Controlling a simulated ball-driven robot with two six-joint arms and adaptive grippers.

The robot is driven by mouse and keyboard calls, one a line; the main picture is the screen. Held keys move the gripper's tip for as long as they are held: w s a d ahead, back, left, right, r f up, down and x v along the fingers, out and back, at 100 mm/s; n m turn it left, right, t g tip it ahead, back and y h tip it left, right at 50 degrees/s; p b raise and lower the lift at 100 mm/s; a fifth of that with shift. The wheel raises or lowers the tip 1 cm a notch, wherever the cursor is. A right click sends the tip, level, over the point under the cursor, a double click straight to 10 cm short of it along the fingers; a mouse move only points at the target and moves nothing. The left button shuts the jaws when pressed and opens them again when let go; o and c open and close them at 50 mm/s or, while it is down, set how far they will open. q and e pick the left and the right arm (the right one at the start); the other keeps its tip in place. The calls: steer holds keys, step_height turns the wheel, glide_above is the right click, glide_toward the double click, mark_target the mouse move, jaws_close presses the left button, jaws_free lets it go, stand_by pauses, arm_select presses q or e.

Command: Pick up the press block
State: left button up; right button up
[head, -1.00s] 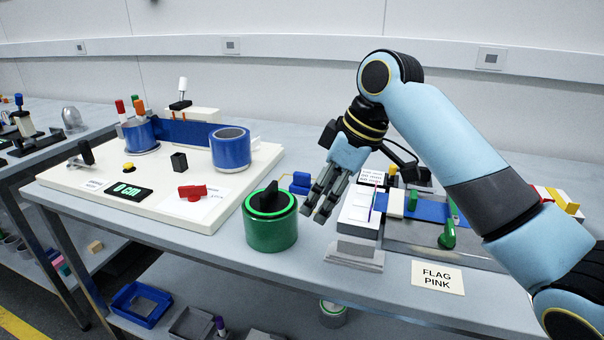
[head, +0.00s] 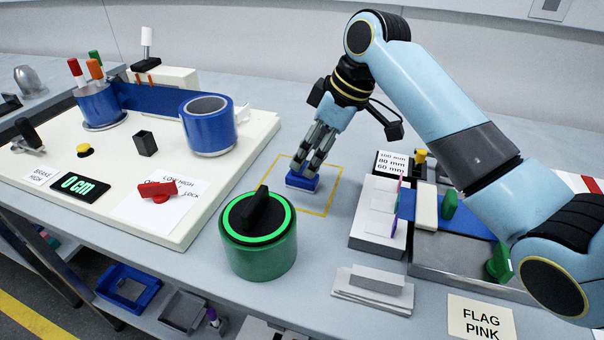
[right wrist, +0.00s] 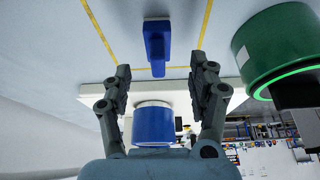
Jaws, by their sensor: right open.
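The blue block (head: 302,182), which I take to be the press block, sits inside a yellow outlined square on the bench. In the right wrist view, the blue block (right wrist: 156,45) shows an upright, narrow body with a wider head. My right gripper (head: 310,168) points down at it, with its fingertips close above or beside it and hiding part of it. Touching cannot be told. My left gripper is not in view.
A green drum with a black knob (head: 258,235) stands just in front of the yellow square. A white board (head: 110,195) with a blue cylinder (head: 208,125) is to the left. A grey fixture (head: 378,220) is to the right. The bench behind is clear.

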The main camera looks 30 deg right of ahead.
mark_target(307, 162)
steer(key=shift+x, duration=0.8)
steer(key=x, duration=0.3)
steer(key=shift+w+f, duration=0.1)
steer(key=shift+f, duration=0.3)
steer(key=shift+w+f, duration=0.1)
steer(key=shift+f, duration=0.2)
steer(key=shift+c, duration=1.5)
jaws_close()
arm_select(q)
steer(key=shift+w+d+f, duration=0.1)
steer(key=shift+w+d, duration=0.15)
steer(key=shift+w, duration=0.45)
arm_select(e)
steer(key=shift+r, duration=0.15)
